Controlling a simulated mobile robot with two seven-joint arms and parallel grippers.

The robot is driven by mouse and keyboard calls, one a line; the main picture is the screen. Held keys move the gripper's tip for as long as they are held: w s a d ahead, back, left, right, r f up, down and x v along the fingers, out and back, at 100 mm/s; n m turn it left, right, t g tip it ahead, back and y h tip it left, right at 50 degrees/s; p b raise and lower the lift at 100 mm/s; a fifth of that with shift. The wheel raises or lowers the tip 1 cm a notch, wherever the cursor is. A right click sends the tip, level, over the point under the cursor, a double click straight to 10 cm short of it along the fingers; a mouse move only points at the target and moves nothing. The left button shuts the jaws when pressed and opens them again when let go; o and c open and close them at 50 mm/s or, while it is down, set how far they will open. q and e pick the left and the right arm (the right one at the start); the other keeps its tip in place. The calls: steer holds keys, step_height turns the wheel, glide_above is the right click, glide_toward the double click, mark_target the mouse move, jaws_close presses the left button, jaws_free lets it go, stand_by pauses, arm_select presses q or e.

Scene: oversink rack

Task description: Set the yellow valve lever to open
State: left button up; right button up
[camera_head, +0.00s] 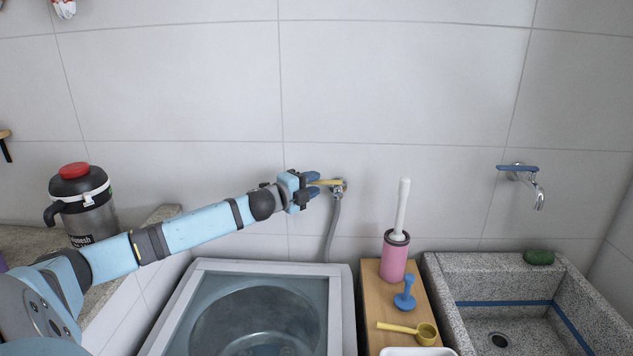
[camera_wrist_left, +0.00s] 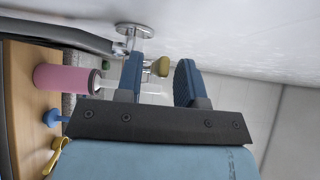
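The yellow valve lever (camera_head: 328,182) sticks out to the left, about level, from a chrome valve (camera_head: 340,187) on the tiled wall. A grey hose hangs down from the valve. My left gripper (camera_head: 314,185) is at the lever's free end, its two blue fingers apart. In the left wrist view the lever's yellow end (camera_wrist_left: 161,67) shows in the gap between the fingers, nearer the left finger. I cannot tell whether that finger touches it. The round chrome wall plate (camera_wrist_left: 134,30) lies beyond the fingertips. My right gripper is not in view.
A washer (camera_head: 345,300) stands below the valve. To its right, a wooden stand (camera_head: 370,305) holds a pink brush holder (camera_head: 394,257), a blue plunger-like item (camera_head: 405,294) and a yellow scoop (camera_head: 426,333). A granite sink (camera_head: 440,285) is farther right. A jug (camera_head: 88,215) stands at left.

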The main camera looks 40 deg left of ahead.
arm_select(q)
steer(key=shift+w+d, duration=0.1)
steer(key=shift+w, duration=0.8)
jaws_close()
